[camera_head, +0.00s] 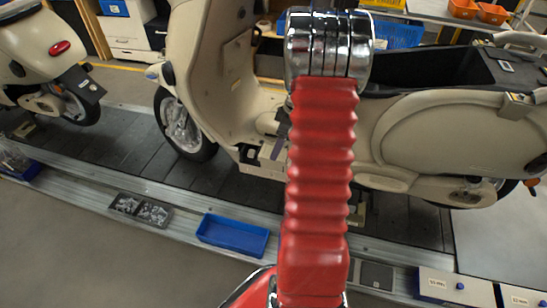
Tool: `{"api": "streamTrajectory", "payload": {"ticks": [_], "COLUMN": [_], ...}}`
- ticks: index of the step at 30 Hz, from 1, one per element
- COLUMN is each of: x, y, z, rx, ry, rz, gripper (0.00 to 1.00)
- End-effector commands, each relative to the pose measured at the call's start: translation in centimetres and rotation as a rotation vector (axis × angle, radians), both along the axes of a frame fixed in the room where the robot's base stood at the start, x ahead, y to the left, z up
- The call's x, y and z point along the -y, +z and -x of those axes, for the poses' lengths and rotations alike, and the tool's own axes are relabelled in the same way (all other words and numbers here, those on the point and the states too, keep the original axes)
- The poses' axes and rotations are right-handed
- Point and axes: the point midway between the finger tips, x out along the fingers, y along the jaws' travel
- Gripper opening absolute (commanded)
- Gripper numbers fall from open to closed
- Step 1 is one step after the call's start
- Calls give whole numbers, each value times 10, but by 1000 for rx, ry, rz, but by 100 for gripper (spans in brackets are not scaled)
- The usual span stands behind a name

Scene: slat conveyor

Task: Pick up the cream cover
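A cream scooter (205,60) stands on the slat conveyor in the middle and right. Its rounded cream rear side panel (455,135) faces me, and the space under its seat is open and dark. I cannot single out a separate, loose cream cover. My red ribbed arm with a chrome joint rises through the middle and hides part of the scooter. My gripper is not visible; I cannot see whether it holds anything.
Another cream scooter (35,45) stands at left. Along the conveyor's near edge are a blue tray (233,234), grey parts trays (140,209) and white labelled boxes (455,287). Orange bins (464,8) sit behind. Grey floor (80,255) is clear at lower left.

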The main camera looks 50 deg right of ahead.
Motion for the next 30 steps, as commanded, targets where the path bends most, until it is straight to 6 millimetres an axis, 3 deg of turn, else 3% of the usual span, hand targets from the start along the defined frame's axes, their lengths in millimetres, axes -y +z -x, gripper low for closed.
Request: {"api": "streamTrajectory", "payload": {"ticks": [6, 10, 27, 30], "x": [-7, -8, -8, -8], "y": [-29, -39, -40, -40], "z": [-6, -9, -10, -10], "rx": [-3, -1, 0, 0], "ry": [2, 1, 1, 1], "rz": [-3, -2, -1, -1], "gripper": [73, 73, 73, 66]}}
